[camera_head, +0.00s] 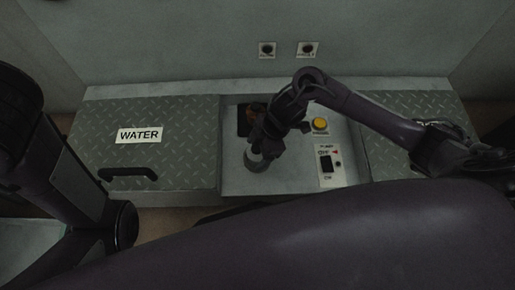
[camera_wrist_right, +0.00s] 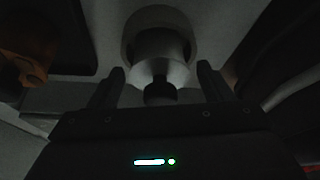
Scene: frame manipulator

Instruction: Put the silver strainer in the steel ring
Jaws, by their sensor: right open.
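A pale metal round piece (camera_wrist_right: 160,45) is in the right wrist view, with a rounded outer rim and a flared lower part. A short dark knob (camera_wrist_right: 160,93) is at its near end. This looks like the silver strainer at or in the steel ring, but I cannot tell the two apart for sure. My right gripper (camera_wrist_right: 162,78) is open, its fingers on either side of the flared part and knob, with gaps showing. In the head view, the round metal piece (camera_head: 257,163) shows below my right gripper (camera_head: 262,145), on the grey panel. My left gripper is out of view.
A dark opening with an orange-brown object (camera_head: 257,108) lies behind my right gripper. A yellow button (camera_head: 320,124) and a pump switch (camera_head: 326,163) are to the right. A closed WATER lid (camera_head: 180,165) with a black handle (camera_head: 128,173) is to the left.

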